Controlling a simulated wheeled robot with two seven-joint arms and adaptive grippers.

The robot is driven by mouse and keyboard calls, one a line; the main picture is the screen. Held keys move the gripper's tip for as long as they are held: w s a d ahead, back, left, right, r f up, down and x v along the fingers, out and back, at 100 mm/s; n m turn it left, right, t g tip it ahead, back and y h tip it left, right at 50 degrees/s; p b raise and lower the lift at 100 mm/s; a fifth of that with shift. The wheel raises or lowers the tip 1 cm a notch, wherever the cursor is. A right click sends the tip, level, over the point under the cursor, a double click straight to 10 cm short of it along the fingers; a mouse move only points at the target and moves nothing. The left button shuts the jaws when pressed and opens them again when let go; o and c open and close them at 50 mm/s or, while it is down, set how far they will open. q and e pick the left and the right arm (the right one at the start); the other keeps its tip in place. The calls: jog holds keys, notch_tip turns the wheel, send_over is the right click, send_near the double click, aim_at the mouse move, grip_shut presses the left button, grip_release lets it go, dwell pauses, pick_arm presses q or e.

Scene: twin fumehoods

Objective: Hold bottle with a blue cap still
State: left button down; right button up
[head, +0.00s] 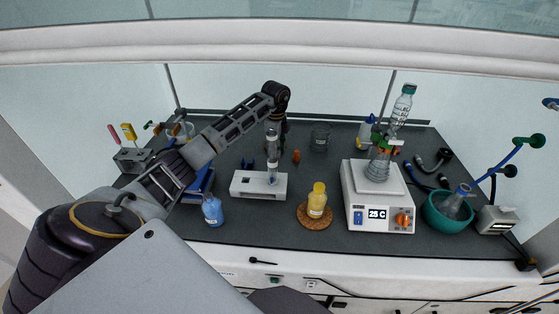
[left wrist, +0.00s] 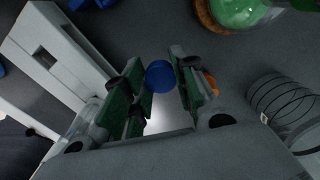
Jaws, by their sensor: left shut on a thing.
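My left gripper (head: 281,134) reaches down at the middle of the bench, behind the white block (head: 259,186), and is partly hidden there. In the left wrist view its green-padded fingers (left wrist: 153,88) stand either side of a round blue cap (left wrist: 160,76), shut on the bottle with a blue cap. The bottle's body is mostly hidden below the cap, and I cannot make it out in the head view. I cannot tell whether the bottle touches the bench. My right gripper is not in view.
A clear tube (head: 272,168) stands in the white block. A hotplate (head: 379,212) and teal bowl (head: 440,220) stand right.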

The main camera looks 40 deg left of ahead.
pick_arm(q)
jog(key=shift+f, duration=1.45)
jog(key=shift+f, duration=0.1)
jog(key=shift+f+p, duration=0.4)
jog(key=shift+f, duration=1.35)
jog(key=shift+f, duration=0.15)
jog(key=c, duration=1.1)
grip_release()
jog(key=shift+c, duration=0.2)
jog(key=shift+r, duration=0.2)
notch_tip(320, 180, up, 10)
jog(key=shift+r+b, duration=0.1)
jog(key=shift+b, duration=0.7)
jog(key=shift+r, duration=0.85)
